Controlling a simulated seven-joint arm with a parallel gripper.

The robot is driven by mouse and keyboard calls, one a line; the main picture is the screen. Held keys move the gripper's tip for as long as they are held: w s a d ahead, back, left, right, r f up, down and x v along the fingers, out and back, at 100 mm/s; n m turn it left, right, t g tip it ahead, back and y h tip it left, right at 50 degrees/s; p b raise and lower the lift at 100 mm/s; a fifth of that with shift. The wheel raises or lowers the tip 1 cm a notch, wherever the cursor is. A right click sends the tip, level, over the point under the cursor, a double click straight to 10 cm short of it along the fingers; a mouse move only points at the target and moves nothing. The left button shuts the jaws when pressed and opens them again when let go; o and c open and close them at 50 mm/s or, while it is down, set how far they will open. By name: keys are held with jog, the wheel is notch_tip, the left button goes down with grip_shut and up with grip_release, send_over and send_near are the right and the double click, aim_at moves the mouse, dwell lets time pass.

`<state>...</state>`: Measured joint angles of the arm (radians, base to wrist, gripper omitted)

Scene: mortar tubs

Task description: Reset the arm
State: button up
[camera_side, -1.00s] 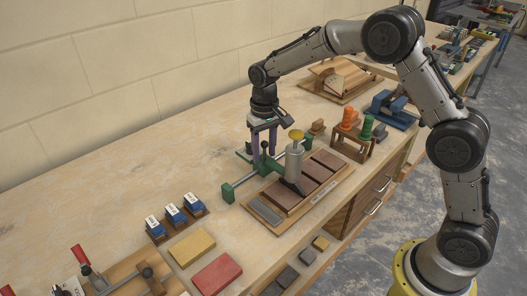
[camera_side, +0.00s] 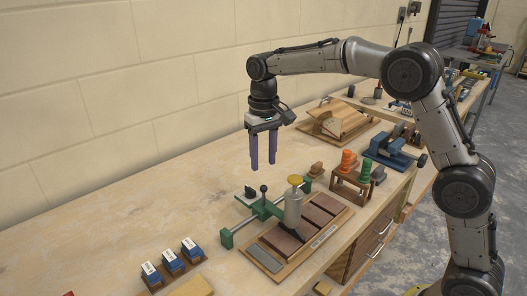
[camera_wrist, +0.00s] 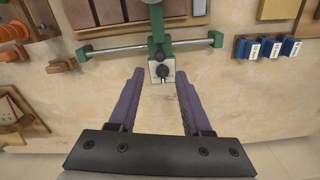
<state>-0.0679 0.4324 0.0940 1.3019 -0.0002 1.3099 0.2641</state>
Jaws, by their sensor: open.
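My gripper (camera_side: 262,167) has two purple fingers pointing down. It is open and empty, held in the air above the bench, behind the green press stand. In the wrist view my gripper (camera_wrist: 158,75) shows its fingers spread apart, with bare bench between them.
Several blue blocks with white labels (camera_side: 170,260) stand at the front left. A wooden rack with orange and green pegs (camera_side: 353,184), a blue device (camera_side: 393,152) and a slanted wooden board (camera_side: 337,121) stand to the right. The bench's left half (camera_side: 100,225) is mostly clear.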

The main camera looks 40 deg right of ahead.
jog(key=shift+r, duration=0.85)
jog(key=s+d+r+t, duration=0.1)
jog(key=s+r+t, duration=0.1)
jog(key=s+r, duration=0.5)
jog(key=s+d+r+t, duration=0.2)
jog(key=s+r, duration=0.3)
jog(key=s, duration=0.4)
jog(key=s+f+n+t, duration=0.1)
jog(key=s+f+n, duration=0.1)
jog(key=s+f, duration=0.9)
jog(key=s, duration=0.5)
jog(key=shift+d+t, duration=0.15)
jog(key=shift+t, duration=0.15)
